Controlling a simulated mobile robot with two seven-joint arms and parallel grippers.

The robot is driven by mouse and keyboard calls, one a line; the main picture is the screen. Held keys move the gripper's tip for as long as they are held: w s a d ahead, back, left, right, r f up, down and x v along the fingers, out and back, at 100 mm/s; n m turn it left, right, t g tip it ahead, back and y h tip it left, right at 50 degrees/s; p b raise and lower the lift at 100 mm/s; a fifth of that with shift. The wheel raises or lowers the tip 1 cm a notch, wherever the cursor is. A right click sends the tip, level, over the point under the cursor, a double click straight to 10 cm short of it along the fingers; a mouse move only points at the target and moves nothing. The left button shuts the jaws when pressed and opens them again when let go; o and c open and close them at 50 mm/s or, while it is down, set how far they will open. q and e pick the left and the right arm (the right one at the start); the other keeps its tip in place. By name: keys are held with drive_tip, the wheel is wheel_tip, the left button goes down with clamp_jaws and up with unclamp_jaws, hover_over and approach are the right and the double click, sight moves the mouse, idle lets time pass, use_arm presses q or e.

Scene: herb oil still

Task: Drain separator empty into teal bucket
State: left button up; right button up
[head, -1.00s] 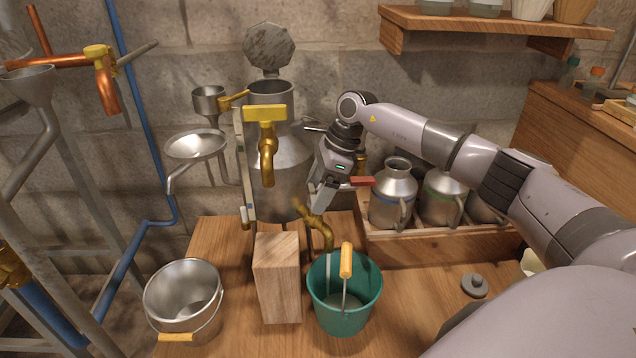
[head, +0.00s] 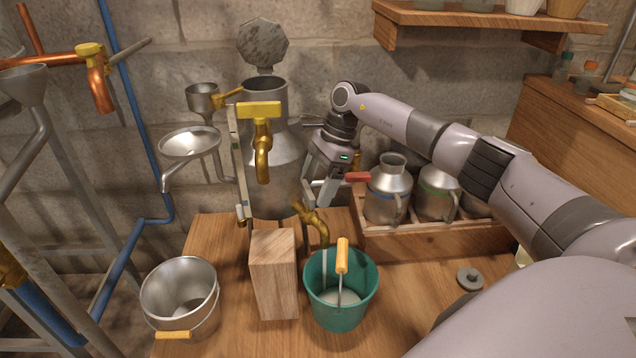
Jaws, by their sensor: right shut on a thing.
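The separator (head: 277,160) is a tall grey metal can behind the wooden block, with a narrow upright gauge (head: 241,185) on its left. Its low brass drain spout (head: 317,226) points down over the teal bucket (head: 324,312). A thin pale stream falls from the spout into the bucket, where pale liquid covers the bottom. The bucket's yellow grip stands up in front of its opening. My right gripper (head: 325,193) is just above the spout, shut on a lever with a red end (head: 357,177); its fingers partly hide the lever. My left gripper is out of view.
A wooden block (head: 273,275) stands left of the teal bucket, and a metal bucket (head: 181,300) further left. A brass tap (head: 261,140) hangs in front of the separator. Metal jugs (head: 389,190) sit in a wooden crate at right. A grey lid (head: 470,278) lies on the table.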

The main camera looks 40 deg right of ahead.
drive_tip(key=shift+w+a, duration=0.15)
drive_tip(key=shift+a, duration=0.6)
drive_tip(key=o, duration=0.9)
drive_tip(key=shift+r, duration=0.1)
drive_tip(key=shift+o, duration=0.2)
drive_tip(key=shift+s+d, duration=0.2)
drive_tip(key=shift+d, duration=0.3)
drive_tip(key=p+v, duration=0.5)
drive_tip(key=v, duration=0.3)
drive_tip(key=shift+s+d+p, duration=0.25)
drive_tip(key=shift+s+p, duration=0.05)
drive_tip(key=shift+p, duration=0.1)
